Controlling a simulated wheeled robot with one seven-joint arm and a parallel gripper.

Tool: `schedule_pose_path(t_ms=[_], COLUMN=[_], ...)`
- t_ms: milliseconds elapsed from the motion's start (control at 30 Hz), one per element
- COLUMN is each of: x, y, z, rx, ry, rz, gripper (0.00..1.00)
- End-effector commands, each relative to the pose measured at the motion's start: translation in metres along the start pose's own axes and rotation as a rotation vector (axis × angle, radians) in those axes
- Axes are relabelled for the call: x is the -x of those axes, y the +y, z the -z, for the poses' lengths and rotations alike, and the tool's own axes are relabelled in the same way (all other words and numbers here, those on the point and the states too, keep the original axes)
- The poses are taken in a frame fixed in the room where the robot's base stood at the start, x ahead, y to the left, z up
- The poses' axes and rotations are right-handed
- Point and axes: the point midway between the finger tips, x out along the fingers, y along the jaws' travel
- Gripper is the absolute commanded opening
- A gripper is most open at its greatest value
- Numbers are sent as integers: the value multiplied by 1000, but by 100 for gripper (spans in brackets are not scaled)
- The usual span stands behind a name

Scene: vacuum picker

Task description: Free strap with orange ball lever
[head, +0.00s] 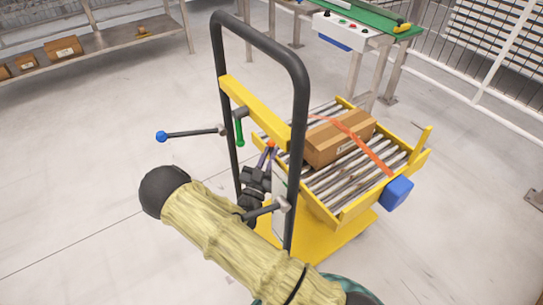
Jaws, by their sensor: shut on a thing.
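A yellow roller cart (335,215) with a black push frame stands in the middle. An orange strap (372,152) runs over a cardboard box (338,139) on its rollers. My gripper (268,151) is behind the frame's near side, just below the yellow crossbar. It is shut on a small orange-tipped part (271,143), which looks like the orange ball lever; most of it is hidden. A lever with a blue ball (161,136) sticks out to the left from the frame. A green handle (240,130) hangs at the crossbar.
Another grey-hubbed lever (283,205) sits on the right post; my arm passes close and hides its end. A blue block (397,192) is at the cart's right corner. A shelf (100,45) with boxes and a green conveyor (370,18) stand behind. The left floor is clear.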

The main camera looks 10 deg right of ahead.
Motion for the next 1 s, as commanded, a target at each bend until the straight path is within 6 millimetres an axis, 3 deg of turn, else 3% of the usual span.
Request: schedule_pose_path(t_ms=[200,233,333,733,1000], x=[3,3,2,7,48], y=[1,1,1,1,0], z=[-3,-3,-2,-1,0], rx=[2,3,3,3,5], ry=[-7,-8,-6,-4,-6], rz=[0,0,-1,-1,2], gripper=[0,19,35,35,35])
